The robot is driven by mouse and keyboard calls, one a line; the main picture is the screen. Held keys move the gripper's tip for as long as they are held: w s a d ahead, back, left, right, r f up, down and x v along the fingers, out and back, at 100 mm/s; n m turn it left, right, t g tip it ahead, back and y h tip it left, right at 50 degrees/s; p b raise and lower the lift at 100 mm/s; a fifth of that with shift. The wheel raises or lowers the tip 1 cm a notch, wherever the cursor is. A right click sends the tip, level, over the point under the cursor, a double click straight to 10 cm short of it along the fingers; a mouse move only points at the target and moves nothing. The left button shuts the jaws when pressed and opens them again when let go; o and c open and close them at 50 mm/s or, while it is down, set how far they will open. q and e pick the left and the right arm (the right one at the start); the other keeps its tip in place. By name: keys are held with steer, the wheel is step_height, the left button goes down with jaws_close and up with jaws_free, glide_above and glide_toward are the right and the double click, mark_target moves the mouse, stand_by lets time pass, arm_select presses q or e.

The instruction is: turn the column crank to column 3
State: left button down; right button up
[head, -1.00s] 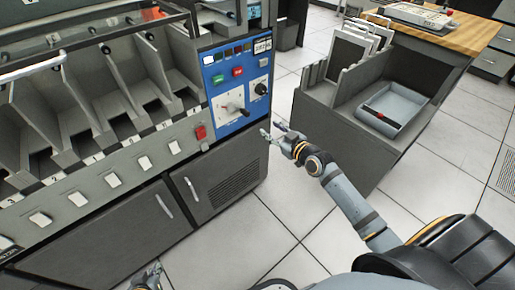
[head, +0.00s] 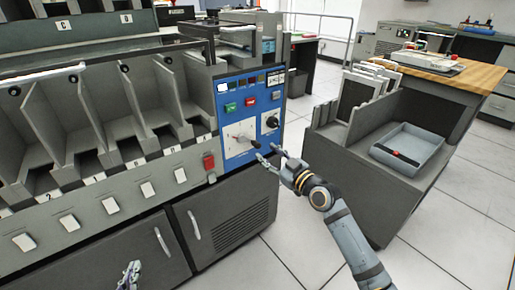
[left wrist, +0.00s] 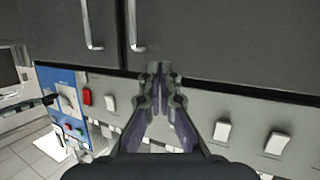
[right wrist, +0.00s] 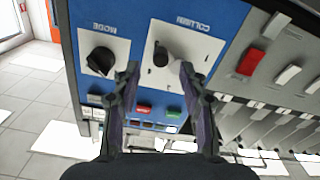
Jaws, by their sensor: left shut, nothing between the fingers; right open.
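The column crank (head: 241,139) is a dark handle on a white plate on the machine's blue panel. In the right wrist view the crank (right wrist: 160,54) shows upside down beneath the COLUMN label. My right gripper (head: 267,153) is open and empty, just in front of the panel, right of and slightly below the crank in the head view. In the right wrist view its fingertips (right wrist: 160,72) spread to either side of the crank's position, and I see no contact. My left gripper (head: 130,272) is shut and empty, low before the cabinet doors; it also shows in the left wrist view (left wrist: 160,72).
A black MODE knob (right wrist: 101,61) sits beside the crank plate. A red switch (head: 209,162) is to the left, with a row of white switches beyond. A grey cart (head: 365,185) with a blue tray (head: 408,147) stands right of my right arm. Floor shows between.

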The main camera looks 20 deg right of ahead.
mark_target(259, 147)
steer(key=b+x, duration=0.1)
steer(key=x, duration=0.5)
steer(key=shift+w+a, duration=0.1)
steer(key=shift+w, duration=0.05)
arm_select(q)
step_height(259, 147, up, 13)
steer(key=w+t, duration=0.2)
steer(key=t, duration=0.4)
steer(key=shift+w+a, duration=0.15)
steer(key=shift+w, duration=0.1)
arm_select(e)
jaws_close()
